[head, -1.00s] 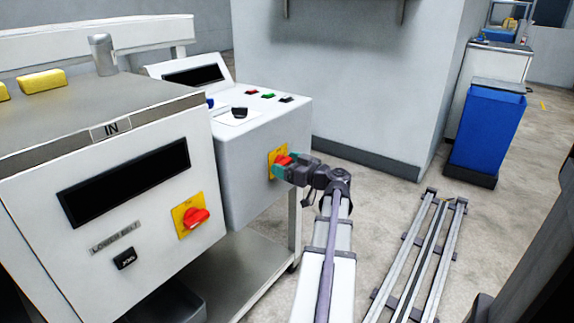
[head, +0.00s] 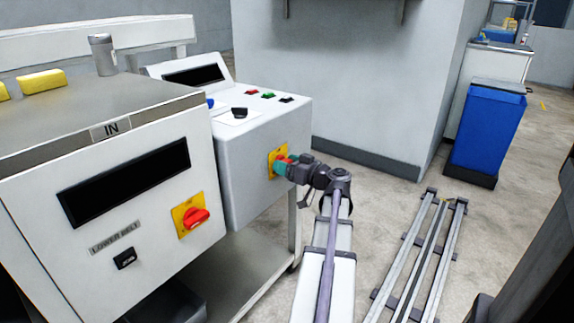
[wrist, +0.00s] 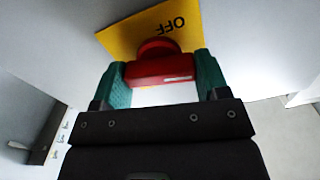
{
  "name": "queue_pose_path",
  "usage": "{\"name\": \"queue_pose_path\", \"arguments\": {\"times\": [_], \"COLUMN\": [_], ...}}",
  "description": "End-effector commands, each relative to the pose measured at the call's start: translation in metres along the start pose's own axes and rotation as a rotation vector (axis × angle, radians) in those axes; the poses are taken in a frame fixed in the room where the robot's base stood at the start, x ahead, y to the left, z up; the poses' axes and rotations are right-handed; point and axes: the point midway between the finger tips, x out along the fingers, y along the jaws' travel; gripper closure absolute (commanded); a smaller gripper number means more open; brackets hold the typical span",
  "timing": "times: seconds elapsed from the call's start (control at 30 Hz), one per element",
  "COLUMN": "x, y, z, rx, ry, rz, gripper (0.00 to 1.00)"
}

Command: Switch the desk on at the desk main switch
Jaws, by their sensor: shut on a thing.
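The desk main switch is a red rotary handle (wrist: 162,66) on a yellow plate (wrist: 128,35) on the side of the white control desk (head: 245,158). The plate shows the word OFF in the wrist view. My gripper (head: 278,164) has its teal fingers on both sides of the red handle and is shut on it; it also shows in the wrist view (wrist: 163,82). In the head view the fingers and wrist cover most of the handle. A second red switch (head: 196,217) on a yellow plate sits on the nearer machine's front, apart from my gripper.
The nearer machine (head: 50,210) with a dark display stands at left. Buttons and a black knob (head: 238,113) are on the desk top. Floor rails (head: 420,255) lie at right. A blue bin (head: 485,128) stands farther back.

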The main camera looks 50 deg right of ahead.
Motion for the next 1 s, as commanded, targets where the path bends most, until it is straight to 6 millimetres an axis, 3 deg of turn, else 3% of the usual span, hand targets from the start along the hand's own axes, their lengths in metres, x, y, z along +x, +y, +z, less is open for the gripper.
{"name": "queue_pose_path", "arguments": {"times": [1.0], "x": [-0.0004], "y": [0.0012], "z": [0.0011], "rx": [0.951], "ry": [-0.001], "rz": [0.000], "gripper": [0.56]}}
